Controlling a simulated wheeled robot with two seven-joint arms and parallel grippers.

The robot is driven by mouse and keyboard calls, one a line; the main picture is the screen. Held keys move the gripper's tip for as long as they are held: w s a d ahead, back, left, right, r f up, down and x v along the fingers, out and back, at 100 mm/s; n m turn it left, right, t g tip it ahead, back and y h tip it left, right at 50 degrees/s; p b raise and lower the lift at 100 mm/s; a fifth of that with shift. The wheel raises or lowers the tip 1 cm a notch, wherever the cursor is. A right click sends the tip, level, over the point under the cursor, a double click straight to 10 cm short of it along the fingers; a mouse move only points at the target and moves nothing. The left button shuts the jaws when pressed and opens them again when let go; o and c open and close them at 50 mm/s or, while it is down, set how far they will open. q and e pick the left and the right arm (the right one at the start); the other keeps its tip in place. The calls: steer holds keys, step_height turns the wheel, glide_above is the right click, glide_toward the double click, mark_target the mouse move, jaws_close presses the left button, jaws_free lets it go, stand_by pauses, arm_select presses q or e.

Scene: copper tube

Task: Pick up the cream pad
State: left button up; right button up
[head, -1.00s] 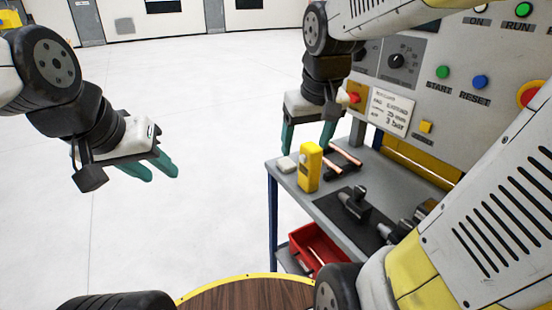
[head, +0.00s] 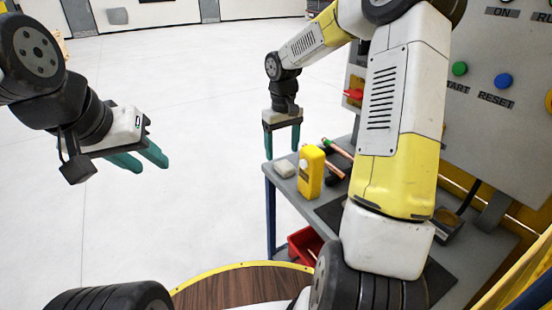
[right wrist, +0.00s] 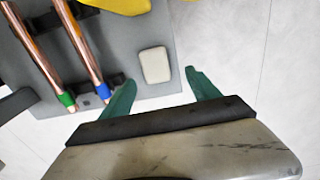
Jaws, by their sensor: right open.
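The cream pad (head: 285,168) is a small rounded block lying flat on the grey bench top (head: 322,208), close to its far left corner. It also shows in the right wrist view (right wrist: 155,66), ahead of the fingertips and between their lines. My right gripper (head: 282,152) is open and empty, pointing down above and just behind the pad, apart from it. Its teal fingers also show in the right wrist view (right wrist: 160,82). My left gripper (head: 146,165) is out over the floor at the left, its two teal fingers apart with nothing between them.
A yellow bottle (head: 311,172) stands right beside the pad. Copper tubes (head: 338,150) lie on supports behind it; two with green and blue ends show in the right wrist view (right wrist: 80,45). A red bin (head: 304,245) sits below. The control panel (head: 490,120) rises at right. Floor at left is clear.

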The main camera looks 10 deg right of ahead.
mark_target(285, 165)
steer(key=f, duration=0.2)
steer(key=d+f, duration=0.1)
steer(key=f, duration=0.1)
steer(key=shift+s+f, duration=0.15)
steer(key=shift+f, duration=0.7)
steer(key=c, duration=1.4)
steer(key=shift+r, duration=0.1)
step_height(285, 165, up, 10)
steer(key=shift+f, duration=0.1)
